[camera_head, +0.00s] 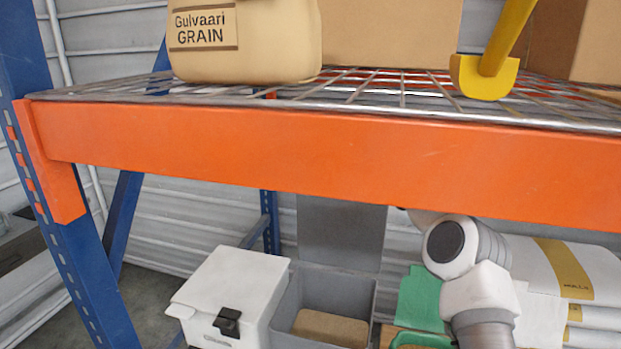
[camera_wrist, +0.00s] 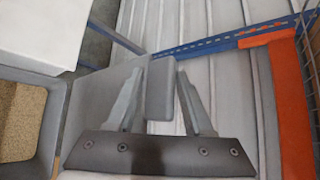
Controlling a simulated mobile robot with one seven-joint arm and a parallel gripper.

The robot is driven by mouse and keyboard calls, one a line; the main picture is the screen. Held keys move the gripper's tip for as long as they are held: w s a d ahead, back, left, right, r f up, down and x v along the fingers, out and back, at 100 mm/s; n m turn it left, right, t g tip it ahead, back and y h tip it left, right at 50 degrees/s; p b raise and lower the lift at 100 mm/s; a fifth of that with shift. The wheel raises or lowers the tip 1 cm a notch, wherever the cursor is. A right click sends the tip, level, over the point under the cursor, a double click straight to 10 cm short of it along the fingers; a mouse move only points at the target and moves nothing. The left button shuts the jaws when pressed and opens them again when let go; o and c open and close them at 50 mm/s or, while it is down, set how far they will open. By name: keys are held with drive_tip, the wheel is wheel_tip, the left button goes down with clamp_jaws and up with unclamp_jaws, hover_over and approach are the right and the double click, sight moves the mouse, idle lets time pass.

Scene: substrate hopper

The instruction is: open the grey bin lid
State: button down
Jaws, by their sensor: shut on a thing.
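The grey bin (camera_head: 355,287) stands below the orange beam, with its top uncovered and brown granular substrate (camera_head: 325,327) inside. The bin's rim and substrate also show at the left of the wrist view (camera_wrist: 52,118). The grey lid (camera_head: 340,235) stands about upright behind the bin, its upper part hidden by the beam. In the wrist view the lid is a flat grey panel (camera_wrist: 92,98). My gripper (camera_wrist: 160,68) is shut on a grey block, apparently the lid's handle (camera_wrist: 159,92), between its two fingers. In the head view my gripper is hidden.
The orange shelf beam (camera_head: 330,150) crosses just above my arm. A white box (camera_head: 232,285) with a black latch stands left of the bin. A blue upright (camera_head: 75,260) stands at far left.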

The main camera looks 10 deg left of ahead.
drive_tip(key=shift+w+d+f, duration=0.2)
drive_tip(key=shift+d+f, duration=0.05)
drive_tip(key=shift+f, duration=0.3)
drive_tip(key=c, duration=0.8)
unclamp_jaws()
drive_tip(key=shift+c, duration=0.2)
drive_tip(key=shift+w+f, duration=0.1)
drive_tip(key=s+d+r+b, duration=0.2)
drive_tip(key=s+d+b, duration=0.8)
drive_tip(key=b, duration=0.4)
drive_tip(key=shift+d+b, duration=0.3)
drive_tip(key=shift+c, duration=0.3)
